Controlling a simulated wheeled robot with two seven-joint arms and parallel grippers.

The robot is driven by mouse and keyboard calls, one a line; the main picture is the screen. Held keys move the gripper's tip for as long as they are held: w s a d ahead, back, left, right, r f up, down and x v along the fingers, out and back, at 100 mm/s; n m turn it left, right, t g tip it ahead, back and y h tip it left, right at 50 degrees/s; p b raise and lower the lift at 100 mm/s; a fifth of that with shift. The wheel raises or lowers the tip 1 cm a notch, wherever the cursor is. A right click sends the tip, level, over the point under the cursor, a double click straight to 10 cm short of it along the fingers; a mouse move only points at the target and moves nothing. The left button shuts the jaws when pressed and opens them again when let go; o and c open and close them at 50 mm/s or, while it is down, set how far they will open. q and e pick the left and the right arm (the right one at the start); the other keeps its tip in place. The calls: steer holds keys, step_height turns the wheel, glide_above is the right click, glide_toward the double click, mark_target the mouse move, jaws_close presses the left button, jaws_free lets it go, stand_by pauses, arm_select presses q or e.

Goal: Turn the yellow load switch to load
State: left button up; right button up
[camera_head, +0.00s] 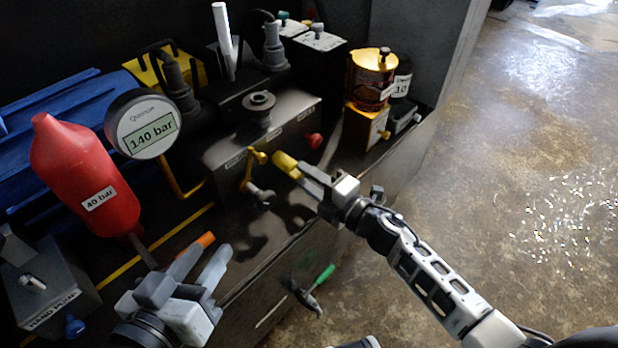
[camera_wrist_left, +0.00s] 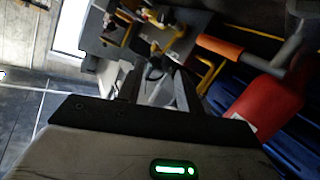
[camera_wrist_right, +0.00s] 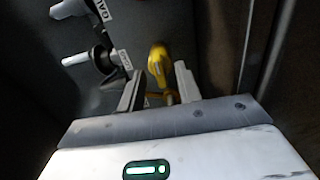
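The yellow load switch handle (camera_head: 285,162) sticks out from the front of the dark valve block (camera_head: 225,145). My right gripper (camera_head: 306,180) is at this handle, with its fingers pointing at it from the right. In the right wrist view the yellow handle (camera_wrist_right: 158,65) shows just beyond and between the fingertips, which are apart; I cannot tell whether either finger touches it. Labels on the block are too small to read. My left gripper (camera_head: 195,268) is open and empty at the lower left, close to an orange-tipped lever (camera_head: 195,245).
A gauge (camera_head: 147,128) reads 140 bar. A red accumulator (camera_head: 85,175) marked 40 bar and a hand pump (camera_head: 48,290) stand at left. A yellow bent lever (camera_head: 250,165) and a red knob (camera_head: 314,141) flank the yellow handle. A green-handled tool (camera_head: 318,285) is below. Open floor lies right.

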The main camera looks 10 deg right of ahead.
steer(key=shift+s, duration=0.1)
stand_by(0.3)
